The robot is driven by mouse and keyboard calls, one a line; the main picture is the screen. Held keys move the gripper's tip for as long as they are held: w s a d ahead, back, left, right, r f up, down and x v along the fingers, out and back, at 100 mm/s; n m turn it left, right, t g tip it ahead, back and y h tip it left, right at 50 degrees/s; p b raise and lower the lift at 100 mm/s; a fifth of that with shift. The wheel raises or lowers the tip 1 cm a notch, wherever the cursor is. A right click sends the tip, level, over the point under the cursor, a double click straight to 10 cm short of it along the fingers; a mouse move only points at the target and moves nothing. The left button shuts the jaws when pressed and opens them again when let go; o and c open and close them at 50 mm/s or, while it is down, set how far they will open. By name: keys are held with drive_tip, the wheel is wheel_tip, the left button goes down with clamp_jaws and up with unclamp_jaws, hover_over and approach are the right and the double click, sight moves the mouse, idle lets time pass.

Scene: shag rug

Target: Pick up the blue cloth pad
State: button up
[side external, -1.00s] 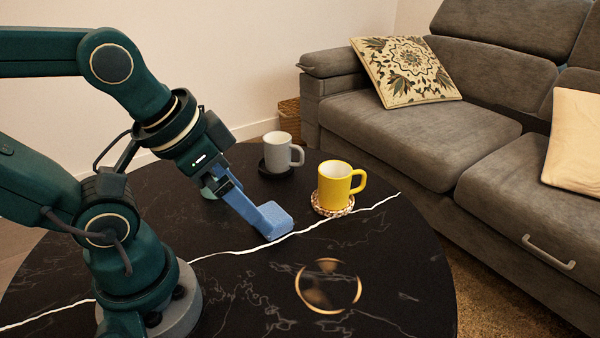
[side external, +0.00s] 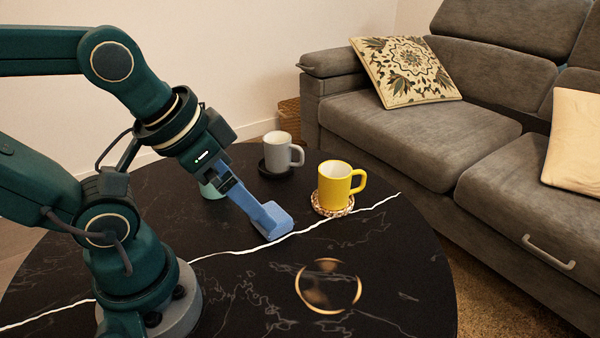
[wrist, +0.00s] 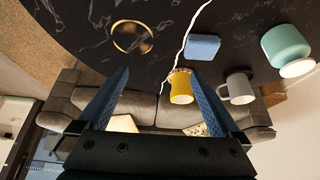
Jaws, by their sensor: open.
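The blue cloth pad (side external: 277,221) is a small light-blue block on the dark marbled round table, beside the white vein. In the wrist view the pad (wrist: 202,46) lies just beyond the tip of the right-hand finger, not between the fingers. My gripper (wrist: 160,72) has two blue fingers spread wide with nothing held between them.
A yellow mug (side external: 334,188) stands on a patterned coaster (side external: 333,209) right of the pad. A grey mug (side external: 278,153) stands behind on a dark coaster. A teal cup (wrist: 287,45) is partly hidden behind my gripper in the side view. A gold ring shape (side external: 328,286) shows on the clear front tabletop.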

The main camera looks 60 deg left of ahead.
drive_tip(key=g, duration=0.4)
approach(271, 213)
drive_tip(key=shift+w+d+f, duration=0.2)
drive_tip(key=shift+w+d, duration=0.3)
drive_tip(key=shift+d, duration=0.1)
drive_tip(key=shift+w+d+f, duration=0.15)
drive_tip(key=shift+w+d, duration=0.4)
drive_tip(key=shift+g, duration=0.7)
drive_tip(key=f, duration=0.1)
drive_tip(key=a+f, duration=0.2)
drive_tip(key=shift+s+f, duration=0.25)
drive_tip(key=shift+f, duration=0.15)
drive_tip(key=shift+s+a+f+n, duration=0.2)
drive_tip(key=shift+f+n, duration=0.1)
drive_tip(key=shift+f, duration=0.35)
drive_tip(key=shift+d+f, duration=0.1)
drive_tip(key=shift+f, duration=2)
